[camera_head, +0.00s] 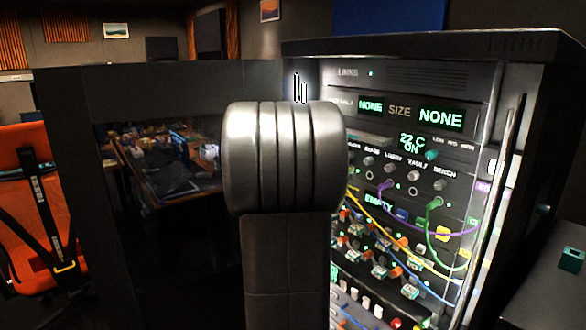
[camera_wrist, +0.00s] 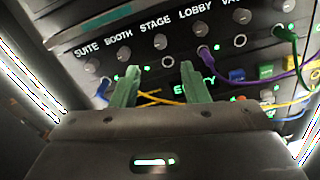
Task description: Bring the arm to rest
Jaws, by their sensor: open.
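My gripper (camera_wrist: 156,88) shows in the wrist view with its two green fingers apart and nothing between them. It points at the rack panel, in front of the area just below the row of labelled knobs. The fingertips overlap the panel in the picture; I cannot tell whether they touch it. In the head view my own arm stands upright in the middle and hides the gripper and part of the panel. The rack panel (camera_head: 399,112) has lit displays reading NONE, 22 C ON and EMPTY.
A purple cable (camera_wrist: 222,68) and a green cable (camera_wrist: 288,40) are plugged in right of my fingers. Yellow and blue cables cross the lower panel. An open dark door (camera_head: 80,190) stands left of the rack. An orange chair (camera_head: 30,190) is at far left. A teal block (camera_head: 571,260) lies at right.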

